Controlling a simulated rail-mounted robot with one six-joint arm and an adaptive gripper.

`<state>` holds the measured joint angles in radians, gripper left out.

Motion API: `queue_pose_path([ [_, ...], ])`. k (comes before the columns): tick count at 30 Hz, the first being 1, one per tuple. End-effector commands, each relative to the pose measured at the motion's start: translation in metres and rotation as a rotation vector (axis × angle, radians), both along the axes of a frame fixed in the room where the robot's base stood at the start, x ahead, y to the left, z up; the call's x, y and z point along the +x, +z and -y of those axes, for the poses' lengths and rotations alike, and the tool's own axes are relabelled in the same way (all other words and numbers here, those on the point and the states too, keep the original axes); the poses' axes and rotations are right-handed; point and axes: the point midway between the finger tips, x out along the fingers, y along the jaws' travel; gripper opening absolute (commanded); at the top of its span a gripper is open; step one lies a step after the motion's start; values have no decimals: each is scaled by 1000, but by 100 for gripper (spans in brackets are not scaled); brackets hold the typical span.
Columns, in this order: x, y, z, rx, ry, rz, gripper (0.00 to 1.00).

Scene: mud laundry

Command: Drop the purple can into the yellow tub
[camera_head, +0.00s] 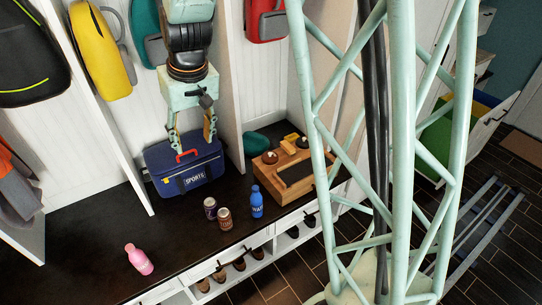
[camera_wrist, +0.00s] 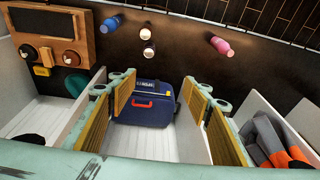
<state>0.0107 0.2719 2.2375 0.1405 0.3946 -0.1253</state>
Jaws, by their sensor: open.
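The purple can (camera_head: 210,208) stands upright on the dark bench top, close beside a brown can (camera_head: 224,219). In the wrist view the purple can (camera_wrist: 149,50) appears to be the one nearer the sports bag. My gripper (camera_head: 193,145) is open and empty in front of the blue sports bag (camera_head: 186,172), behind and above the cans. Its spread fingers (camera_wrist: 160,108) frame the bag in the wrist view. A yellow part (camera_head: 484,98) shows beside green and blue ones at the far right; whether it is the yellow tub I cannot tell, as my column partly blocks that area.
A wooden organizer (camera_head: 296,188) sits further right. White dividers (camera_head: 110,120) rise from the bench. The bench front between pink bottle and cans is clear.

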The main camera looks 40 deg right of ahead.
Motion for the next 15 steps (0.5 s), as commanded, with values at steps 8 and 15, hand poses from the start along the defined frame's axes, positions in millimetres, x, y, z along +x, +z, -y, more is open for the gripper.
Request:
queue_pose_path([
  [8, -36, 45, -1, -2, 6, 15, 45],
  [15, -69, 78, -2, -3, 9, 27, 45],
])
